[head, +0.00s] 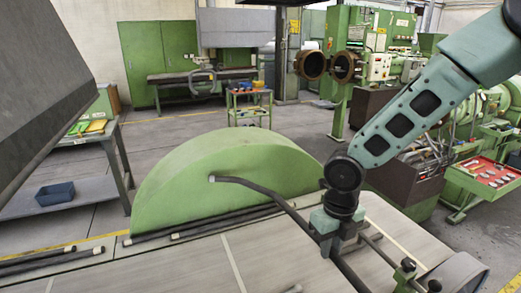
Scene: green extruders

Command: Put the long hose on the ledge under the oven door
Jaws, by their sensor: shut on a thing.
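A long dark hose (262,188) is held in my gripper (335,243), which is shut on it at the right of centre. From the gripper the hose arcs up and left, its free end in front of the green half-round panel (215,185). Its other part runs down toward the bottom edge. I cannot tell whether the free end touches the panel. My gripper hides the gripped stretch. I cannot tell for sure which part is the oven door or its ledge.
Dark rods or hoses (205,228) lie along the panel's foot; more (45,262) lie at lower left. A grey slanted hood (35,90) fills the upper left. A table with a blue bin (55,193) stands left. The pale surface (180,265) in front is mostly clear.

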